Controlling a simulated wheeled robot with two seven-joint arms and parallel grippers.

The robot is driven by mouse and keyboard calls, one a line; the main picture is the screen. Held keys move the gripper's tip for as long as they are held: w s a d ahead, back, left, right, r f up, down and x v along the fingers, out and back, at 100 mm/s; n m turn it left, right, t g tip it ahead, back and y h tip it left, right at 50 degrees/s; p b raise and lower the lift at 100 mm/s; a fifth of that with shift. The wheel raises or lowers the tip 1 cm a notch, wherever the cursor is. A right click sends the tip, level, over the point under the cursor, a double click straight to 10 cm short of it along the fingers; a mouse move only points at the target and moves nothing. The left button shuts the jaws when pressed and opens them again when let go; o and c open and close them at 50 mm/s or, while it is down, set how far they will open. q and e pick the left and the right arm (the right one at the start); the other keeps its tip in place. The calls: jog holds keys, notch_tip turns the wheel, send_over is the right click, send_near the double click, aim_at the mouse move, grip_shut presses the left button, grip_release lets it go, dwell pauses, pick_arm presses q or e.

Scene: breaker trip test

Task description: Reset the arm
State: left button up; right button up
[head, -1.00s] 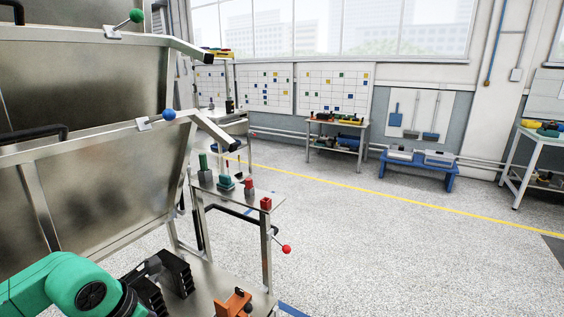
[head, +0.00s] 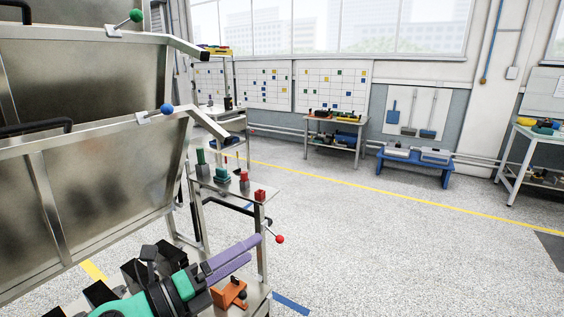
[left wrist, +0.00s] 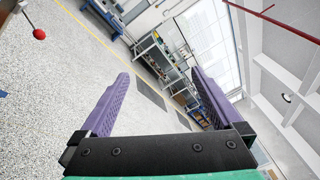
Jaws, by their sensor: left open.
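My left gripper (head: 240,259) is at the lower middle of the head view, its two purple fingers pointing right and slightly up, beside the metal stand. In the left wrist view the fingers (left wrist: 163,100) are spread apart with nothing between them. A lever with a red ball (head: 279,239) sticks out from the stand's right post, beyond the fingertips and apart from them; the red ball also shows in the left wrist view (left wrist: 39,34). Levers with a blue ball (head: 167,110) and a green ball (head: 136,16) sit on the tilted metal panels. My right gripper is not in view.
An orange bracket (head: 229,293) sits on the low shelf under my left gripper. A small shelf (head: 232,189) above holds green, teal and red-topped pieces. Tilted metal panels (head: 105,185) fill the left side. Open floor (head: 400,240) lies to the right.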

pick_arm(q)
jog(key=w+a+f+n+t+y, duration=0.1)
jog(key=w+a+n+t+y, duration=0.15)
jog(key=a+n+y, duration=0.5)
jog(key=w+a+f+n+t+y, duration=0.1)
jog(key=w+a+n+t+y, duration=0.2)
jog(key=n, duration=0.8)
jog(key=s+a+f+n+g+y, duration=0.2)
jog(key=a+f+n+y, duration=0.15)
jog(key=f, duration=0.25)
jog(key=s+a+f+n+g+y, duration=0.2)
jog(key=s+a+f+n+g, duration=0.1)
jog(key=a+f+n, duration=0.25)
jog(key=s+d+f+n+g+h, duration=0.1)
jog(key=s+d+f+n+g, duration=0.1)
jog(key=s+f+g, duration=0.5)
jog(key=s+d+f+n+g+h, duration=0.1)
jog(key=s+d+f+n+g, duration=0.15)
jog(key=s+f, duration=0.75)
notch_tip(320, 180, down, 22)
jog(key=r+g+b, duration=0.1)
jog(key=s+a+f, duration=0.2)
jog(key=s+f, duration=0.7)
jog(key=s+a+f+g+b, duration=0.1)
jog(key=s+f, duration=0.7)
jog(key=s, duration=0.1)
jog(key=shift+s+a+f+m, duration=0.2)
jog(key=shift+a+f+m, duration=0.15)
jog(key=shift+f+m, duration=0.05)
